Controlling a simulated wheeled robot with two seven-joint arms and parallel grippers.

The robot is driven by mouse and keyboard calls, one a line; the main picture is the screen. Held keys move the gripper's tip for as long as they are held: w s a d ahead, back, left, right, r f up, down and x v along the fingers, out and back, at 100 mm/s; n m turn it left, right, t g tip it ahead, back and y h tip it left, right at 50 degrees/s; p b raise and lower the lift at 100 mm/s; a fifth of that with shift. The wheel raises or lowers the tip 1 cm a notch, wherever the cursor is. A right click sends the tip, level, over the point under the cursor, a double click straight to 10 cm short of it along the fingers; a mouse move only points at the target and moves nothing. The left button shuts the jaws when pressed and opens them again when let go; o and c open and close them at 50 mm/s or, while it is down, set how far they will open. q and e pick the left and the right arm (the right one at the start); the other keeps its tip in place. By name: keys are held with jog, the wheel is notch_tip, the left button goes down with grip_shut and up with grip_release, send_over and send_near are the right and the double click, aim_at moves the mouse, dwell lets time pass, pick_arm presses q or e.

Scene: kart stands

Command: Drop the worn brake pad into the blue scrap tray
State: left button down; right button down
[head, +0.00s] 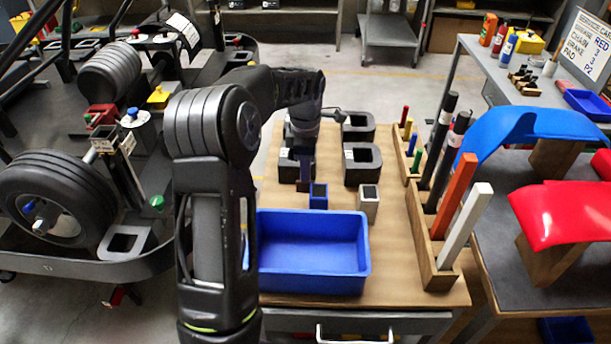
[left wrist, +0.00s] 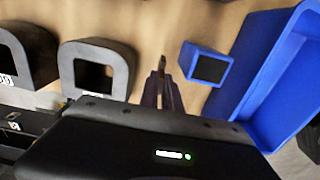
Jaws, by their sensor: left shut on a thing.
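My left gripper (head: 304,172) points down over the wooden bench, behind the blue scrap tray (head: 362,262). It is shut on a thin dark piece, most likely the worn brake pad, which the fingers mostly hide. In the left wrist view the closed fingers (left wrist: 162,90) show, with the tray (left wrist: 262,75) to their right. The tray looks empty inside where I can see it. A blue block with a dark top (head: 318,196) stands just right of the fingers, apart from them; it also shows in the left wrist view (left wrist: 205,66). My right gripper is out of view.
A grey block with a dark top (head: 368,206) and several black hollow blocks (head: 362,166) stand behind the tray. A wooden rack (head: 438,280) with upright bars lines the bench's right side. A kart (head: 60,255) stands at left.

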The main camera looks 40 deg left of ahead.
pick_arm(q)
jog(key=shift+f, duration=1.05)
jog(key=shift+f, duration=0.1)
jog(key=c, duration=1.8)
grip_release()
notch_tip(320, 180, up, 12)
jog(key=shift+r+b, duration=0.15)
jog(key=shift+b, duration=0.2)
